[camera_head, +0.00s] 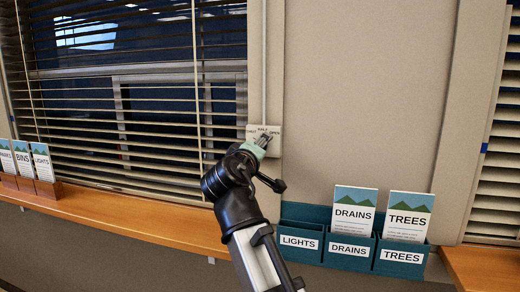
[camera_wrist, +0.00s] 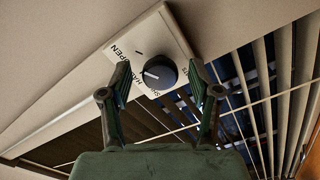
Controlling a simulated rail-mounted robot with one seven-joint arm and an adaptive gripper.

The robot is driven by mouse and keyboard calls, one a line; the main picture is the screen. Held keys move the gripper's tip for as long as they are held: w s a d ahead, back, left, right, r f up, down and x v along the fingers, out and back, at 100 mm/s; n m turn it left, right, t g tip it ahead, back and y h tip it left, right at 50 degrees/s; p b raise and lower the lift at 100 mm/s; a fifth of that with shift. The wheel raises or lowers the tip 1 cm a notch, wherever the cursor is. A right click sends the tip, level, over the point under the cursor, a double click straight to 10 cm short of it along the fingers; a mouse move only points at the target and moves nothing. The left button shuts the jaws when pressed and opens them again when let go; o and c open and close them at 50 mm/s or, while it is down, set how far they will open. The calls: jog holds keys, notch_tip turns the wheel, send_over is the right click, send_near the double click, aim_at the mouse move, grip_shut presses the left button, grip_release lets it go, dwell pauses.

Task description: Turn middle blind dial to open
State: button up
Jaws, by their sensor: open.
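The blind dial is a dark round knob (camera_wrist: 158,73) on a pale plate (camera_wrist: 148,35), seen in the wrist view. The plate bears the words HALF and OPEN and a partly hidden word. A white mark on the knob points left in that view; I cannot tell exactly which word it meets. In the head view the plate (camera_head: 276,143) is on the wall right of the left window, its knob mostly hidden by my gripper (camera_head: 261,143). My gripper (camera_wrist: 160,76) is open, its fingers on either side of the knob. Contact is not clear.
A slatted blind (camera_head: 150,140) hangs left of the plate; another blind (camera_head: 500,180) is at the far right. A wooden sill (camera_head: 130,217) runs below. Teal leaflet holders (camera_head: 302,253) are at lower right; more leaflets (camera_head: 42,160) stand at far left.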

jog(key=v, duration=1.1)
jog(key=shift+s, duration=0.25)
jog(key=shift+f, duration=0.1)
